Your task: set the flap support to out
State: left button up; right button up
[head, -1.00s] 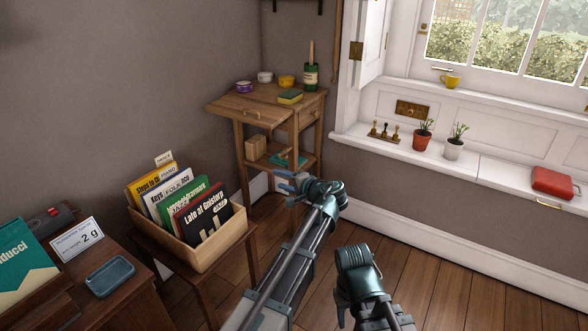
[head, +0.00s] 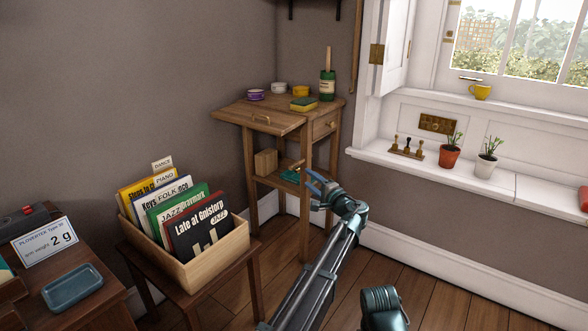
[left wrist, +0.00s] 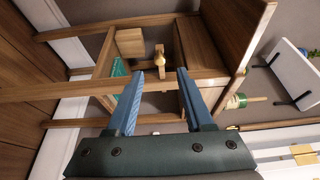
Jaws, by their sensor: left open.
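In the head view a small tan piece (head: 297,164) shows there, partly behind the table leg. My left gripper (head: 314,182) is open and empty, close to the table's front leg; its blue fingers also show in the left wrist view (left wrist: 156,85). My right gripper is out of view.
A lower shelf holds a wooden block (head: 265,162) and a teal item (left wrist: 119,70). A sponge (head: 303,104), a green bottle (head: 327,86) and small tins stand on top. A record crate (head: 218,259) is at left; the windowsill (head: 425,165) with pots is at right.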

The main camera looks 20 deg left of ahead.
aim_at(294, 165)
pick_arm(q)
jog(key=x, duration=1.1)
jog(key=shift+w, duration=0.1)
grip_shut()
dwell(1.1)
